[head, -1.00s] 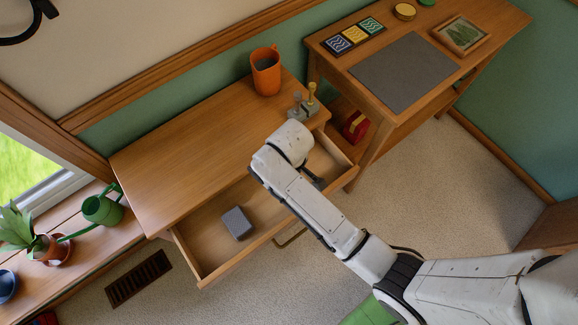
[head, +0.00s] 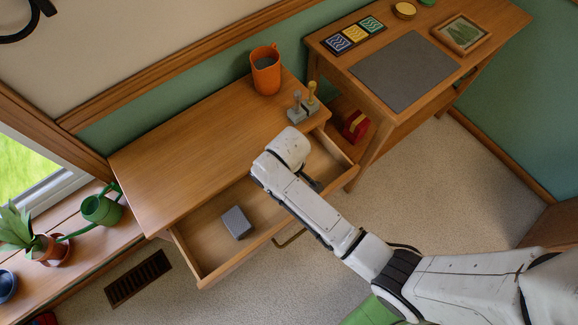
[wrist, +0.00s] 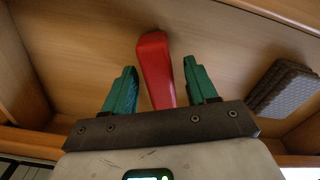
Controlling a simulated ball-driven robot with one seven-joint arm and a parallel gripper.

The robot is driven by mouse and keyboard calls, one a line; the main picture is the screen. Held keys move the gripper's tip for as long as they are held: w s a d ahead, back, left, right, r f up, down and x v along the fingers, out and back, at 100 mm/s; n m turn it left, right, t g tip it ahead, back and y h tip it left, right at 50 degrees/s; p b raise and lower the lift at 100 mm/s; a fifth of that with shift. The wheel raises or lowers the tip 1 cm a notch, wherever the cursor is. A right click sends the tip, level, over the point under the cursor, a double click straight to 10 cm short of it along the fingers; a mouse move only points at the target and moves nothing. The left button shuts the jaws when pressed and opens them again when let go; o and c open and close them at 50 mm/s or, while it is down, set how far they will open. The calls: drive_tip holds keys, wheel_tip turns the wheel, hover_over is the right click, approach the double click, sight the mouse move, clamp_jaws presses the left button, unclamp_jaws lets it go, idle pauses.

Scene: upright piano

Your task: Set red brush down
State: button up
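The red brush (wrist: 155,70) shows in the wrist view over the wooden drawer floor, between the two green fingers of my gripper (wrist: 159,65). A gap shows on each side of it, so my gripper is open around it and not gripping it. Its lower end is hidden behind the gripper's dark bar. The brush appears to lie in the open drawer (head: 205,281) of the wooden desk. In the head view my arm hides the brush and most of the gripper, over the drawer's right part.
A grey block (head: 237,222) lies in the drawer's left part; it also shows in the wrist view (wrist: 283,88). An orange mug (head: 265,72) and a grey holder with pegs (head: 302,108) stand on the desk (head: 190,150). The drawer middle is clear.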

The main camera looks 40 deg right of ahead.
wheel_tip(320, 180, up, 12)
drive_tip(key=p, duration=0.1)
drive_tip(key=shift+r, duration=0.15)
idle(0.5)
drive_tip(key=s+m, duration=0.1)
drive_tip(key=s, duration=0.2)
drive_tip(key=s+d+m, duration=0.1)
drive_tip(key=s, duration=0.2)
drive_tip(key=s+d+f, duration=0.1)
drive_tip(key=s, duration=0.2)
drive_tip(key=shift+s+d+m+t+y, duration=0.2)
drive_tip(key=shift+s+m+t+y, duration=0.1)
drive_tip(key=shift+m, duration=0.1)
drive_tip(key=s+d+r+m, duration=0.2)
drive_tip(key=s+d, duration=0.3)
drive_tip(key=s, duration=0.2)
drive_tip(key=shift+d+h, duration=0.25)
drive_tip(key=shift+h, duration=0.15)
drive_tip(key=shift+s+f, duration=0.1)
